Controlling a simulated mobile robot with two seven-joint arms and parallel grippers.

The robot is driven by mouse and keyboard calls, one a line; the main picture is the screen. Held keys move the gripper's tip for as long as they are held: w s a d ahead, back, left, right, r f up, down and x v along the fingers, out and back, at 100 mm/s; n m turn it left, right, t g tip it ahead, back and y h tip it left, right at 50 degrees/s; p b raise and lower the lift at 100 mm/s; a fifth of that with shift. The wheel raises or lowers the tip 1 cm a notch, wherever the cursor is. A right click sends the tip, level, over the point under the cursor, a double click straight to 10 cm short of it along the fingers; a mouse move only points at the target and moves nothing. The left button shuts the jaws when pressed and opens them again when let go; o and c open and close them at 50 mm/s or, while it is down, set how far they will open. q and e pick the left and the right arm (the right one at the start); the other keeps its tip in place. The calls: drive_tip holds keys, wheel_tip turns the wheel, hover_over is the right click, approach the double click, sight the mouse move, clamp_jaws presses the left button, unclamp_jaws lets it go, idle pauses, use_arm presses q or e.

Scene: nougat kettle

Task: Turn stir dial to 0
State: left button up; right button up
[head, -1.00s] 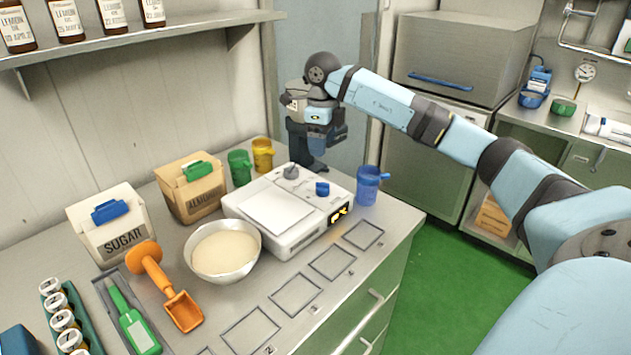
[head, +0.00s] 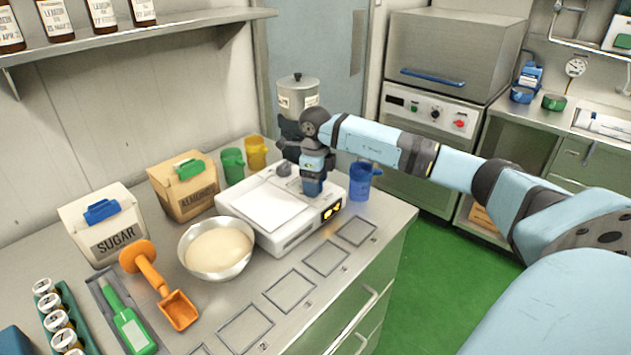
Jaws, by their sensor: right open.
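The white countertop device (head: 272,205) has a flat square top, a dark grey knob (head: 284,169) at its back and a lit yellow display (head: 331,211) on its front. I cannot read the display, or tell which dial is the stir dial. My right gripper (head: 313,190) points down over the device's right side, where the blue dial was visible earlier. The gripper covers that dial now, so contact cannot be seen. The gripper is open. My left gripper is not in view.
A blue cup (head: 360,183) stands close to the right of the device. A bowl of pale contents (head: 216,250) stands at its front left, with green (head: 232,165) and yellow (head: 256,153) cups behind. Marked squares (head: 290,291) on the counter's front are empty.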

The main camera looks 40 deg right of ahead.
drive_tip(key=c, duration=0.9)
drive_tip(key=shift+n, duration=0.4)
drive_tip(key=n+b, duration=0.1)
drive_tip(key=n, duration=0.2)
drive_tip(key=shift+n, duration=0.3)
drive_tip(key=shift+n+b, duration=0.3)
drive_tip(key=shift+n, duration=2)
drive_tip(key=o, duration=0.9)
